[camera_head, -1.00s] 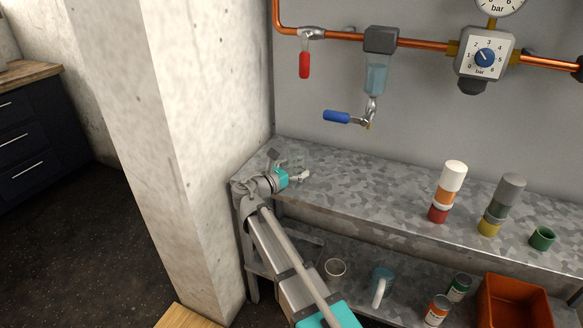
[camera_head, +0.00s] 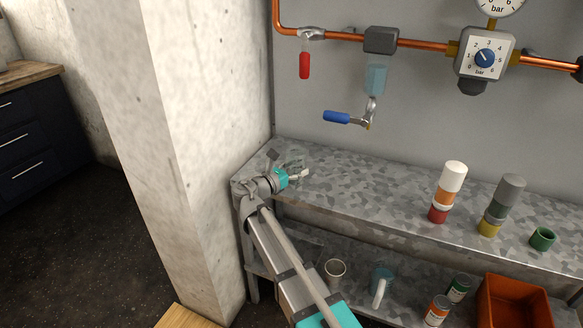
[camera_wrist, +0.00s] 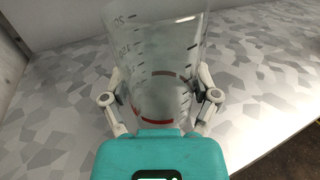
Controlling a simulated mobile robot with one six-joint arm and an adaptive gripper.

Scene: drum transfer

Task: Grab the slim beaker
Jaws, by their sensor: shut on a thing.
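The slim beaker (camera_wrist: 158,50) is a clear glass vessel with dark graduation marks and a red band. It fills the upper middle of the wrist view, with its top cut off by the frame. My gripper (camera_wrist: 160,92) has one finger on each side of the beaker and is shut on it. In the head view my gripper (camera_head: 301,172) is at the left end of the upper shelf, low over its surface. The beaker is faint and hard to make out there.
The galvanized upper shelf (camera_head: 370,195) is clear right of my gripper up to the stacked jars (camera_head: 447,190). A concrete pillar (camera_head: 190,130) stands close on the left. A blue-handled tap (camera_head: 345,118) hangs above. A glass cup (camera_head: 335,270) and a pitcher (camera_head: 383,285) stand on the lower shelf.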

